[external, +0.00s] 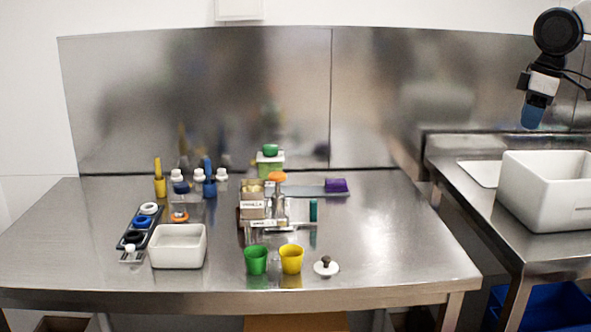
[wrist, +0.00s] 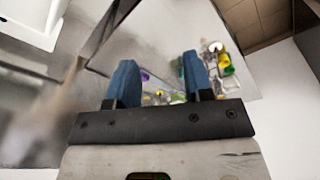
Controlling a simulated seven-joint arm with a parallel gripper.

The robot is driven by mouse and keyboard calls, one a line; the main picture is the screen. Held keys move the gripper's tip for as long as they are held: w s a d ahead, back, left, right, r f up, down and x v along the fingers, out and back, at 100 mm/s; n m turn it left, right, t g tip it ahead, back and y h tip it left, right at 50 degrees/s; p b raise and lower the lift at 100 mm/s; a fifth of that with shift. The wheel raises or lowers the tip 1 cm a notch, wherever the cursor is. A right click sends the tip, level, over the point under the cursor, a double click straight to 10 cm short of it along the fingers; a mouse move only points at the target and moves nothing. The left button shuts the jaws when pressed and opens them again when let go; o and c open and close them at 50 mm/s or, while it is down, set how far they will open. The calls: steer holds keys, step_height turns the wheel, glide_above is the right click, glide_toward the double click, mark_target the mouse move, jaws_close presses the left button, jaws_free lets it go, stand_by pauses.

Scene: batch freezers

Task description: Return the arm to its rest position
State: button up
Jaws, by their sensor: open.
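My gripper (external: 533,112) hangs at the upper right of the external view, above the right-hand counter and close to the large white bin. Its blue fingers point down, and nothing is between them. In the wrist view my gripper (wrist: 160,85) shows two blue fingers spread apart with a gap between them. Through and beside that gap the items on the main table look small and distant. My gripper touches nothing in either view.
The large white bin (external: 548,205) stands on the right-hand counter (external: 480,215) below my gripper. The main steel table (external: 400,245) holds a white tub (external: 178,262), a green cup (external: 256,268), a yellow cup (external: 291,266) and several bottles. Its right part is clear.

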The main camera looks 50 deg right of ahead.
steer(key=s+d+f+m, duration=0.1)
steer(key=s+f, duration=0.1)
steer(key=s, duration=0.7)
steer(key=s+d+f+m, duration=0.1)
steer(key=s+f, duration=0.1)
steer(key=s, duration=0.8)
steer(key=shift+s+m+t, duration=0.2)
steer(key=shift+m+t, duration=0.1)
